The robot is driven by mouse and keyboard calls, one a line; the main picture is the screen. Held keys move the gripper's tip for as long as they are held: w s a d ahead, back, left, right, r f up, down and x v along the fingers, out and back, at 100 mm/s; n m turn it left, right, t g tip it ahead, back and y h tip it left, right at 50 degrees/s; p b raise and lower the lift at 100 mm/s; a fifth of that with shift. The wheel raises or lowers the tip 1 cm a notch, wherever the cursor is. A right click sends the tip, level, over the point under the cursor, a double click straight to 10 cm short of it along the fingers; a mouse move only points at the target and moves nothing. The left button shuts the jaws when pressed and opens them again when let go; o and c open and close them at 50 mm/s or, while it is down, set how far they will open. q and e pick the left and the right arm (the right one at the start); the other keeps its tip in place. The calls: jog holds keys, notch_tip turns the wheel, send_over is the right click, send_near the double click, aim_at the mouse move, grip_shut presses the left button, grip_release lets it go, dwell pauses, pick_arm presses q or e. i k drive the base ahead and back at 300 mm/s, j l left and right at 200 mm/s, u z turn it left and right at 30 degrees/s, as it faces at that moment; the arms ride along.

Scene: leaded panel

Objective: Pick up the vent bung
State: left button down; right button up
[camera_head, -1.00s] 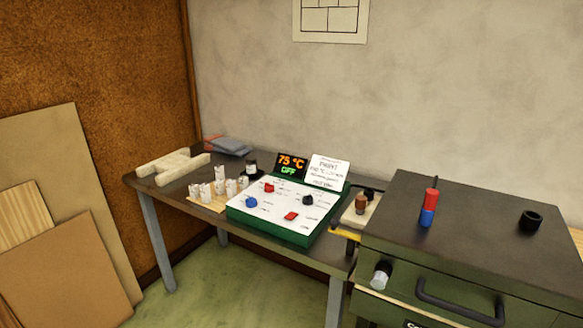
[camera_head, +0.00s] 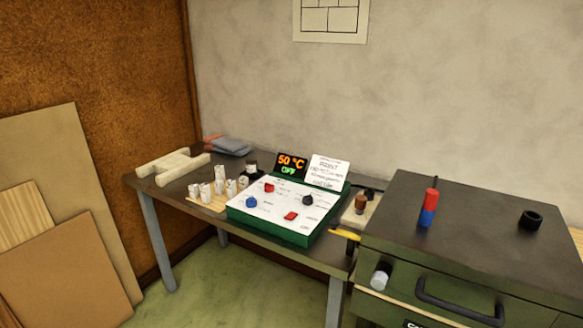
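No part is clearly marked as the vent bung. A short black ring-shaped piece (camera_head: 530,220) stands on the right of the dark top of a green box-like unit (camera_head: 470,232). A small brown stopper-like piece (camera_head: 361,204) stands on a pale block at the table's right end. Which of these is the bung, I cannot tell. Neither of my grippers is in view.
A red and blue cylinder (camera_head: 428,208) stands on the unit's top. The unit has a front handle (camera_head: 460,303). A green-edged control panel (camera_head: 285,212) with knobs, a display (camera_head: 290,164) reading 50 °C OFF and several white cylinders (camera_head: 219,188) occupy the table.

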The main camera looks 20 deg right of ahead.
aim_at(360, 203)
jog(key=z, duration=1.9)
jog(key=j+z, duration=0.35)
jog(key=i+j+z, duration=0.1)
jog(key=j+z, duration=0.5)
jog(key=z, duration=0.15)
